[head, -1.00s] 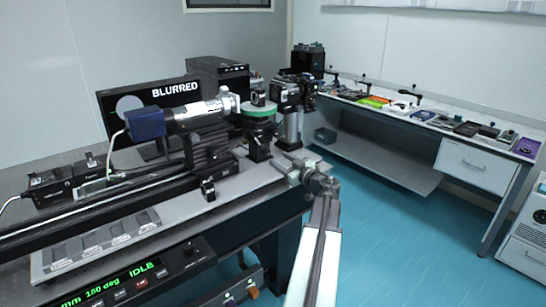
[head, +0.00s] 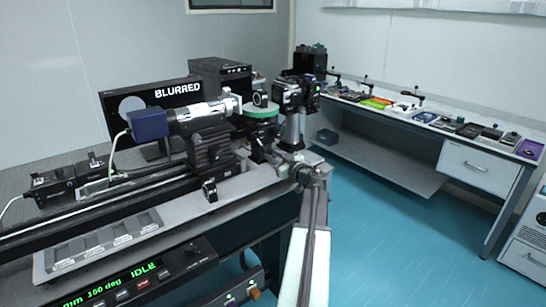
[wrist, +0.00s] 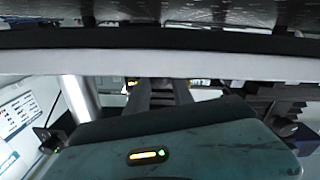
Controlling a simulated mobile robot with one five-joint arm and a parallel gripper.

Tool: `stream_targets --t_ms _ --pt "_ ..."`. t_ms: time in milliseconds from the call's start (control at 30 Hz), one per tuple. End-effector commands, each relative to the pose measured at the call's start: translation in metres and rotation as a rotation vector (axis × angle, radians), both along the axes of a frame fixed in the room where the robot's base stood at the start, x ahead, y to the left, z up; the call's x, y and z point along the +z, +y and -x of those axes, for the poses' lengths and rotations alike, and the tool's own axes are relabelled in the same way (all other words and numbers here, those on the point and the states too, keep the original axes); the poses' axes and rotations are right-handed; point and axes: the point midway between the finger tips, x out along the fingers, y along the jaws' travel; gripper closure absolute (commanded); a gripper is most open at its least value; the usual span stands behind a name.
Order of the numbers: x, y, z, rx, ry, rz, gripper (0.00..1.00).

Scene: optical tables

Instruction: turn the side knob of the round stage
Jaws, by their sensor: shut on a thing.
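The round stage (head: 261,111) with a green rim stands on a dark mount at the right end of the optical bench in the head view. Its side knob cannot be made out; my gripper covers the side nearest me. My gripper (head: 272,154) reaches in from the lower right, with its tips against the lower side of the stage mount. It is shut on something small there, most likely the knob. In the wrist view the dark fingers of my gripper (wrist: 160,88) point away, and their tips are hidden in shadow.
A monitor (head: 150,105) reading BLURRED stands behind a blue-ended camera tube (head: 150,123). A black instrument on a post (head: 295,95) stands just right of the stage. Open blue floor (head: 390,240) lies to the right.

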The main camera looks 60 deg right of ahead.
Motion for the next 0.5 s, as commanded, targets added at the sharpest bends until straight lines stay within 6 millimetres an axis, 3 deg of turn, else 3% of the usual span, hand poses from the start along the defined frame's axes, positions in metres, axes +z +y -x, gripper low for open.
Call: stream_targets --t_ms 233,267,333,500 --pt "0.0 -0.0001 0.0003 -0.001 0.008 0.027 1.0" --pt "0.0 -0.0001 0.0003 -0.001 0.008 0.027 0.69" --pt "0.0 -0.0001 0.0003 -0.001 0.008 0.026 0.5" --pt "-0.0001 -0.0001 0.0002 -0.001 0.008 0.026 0.5"
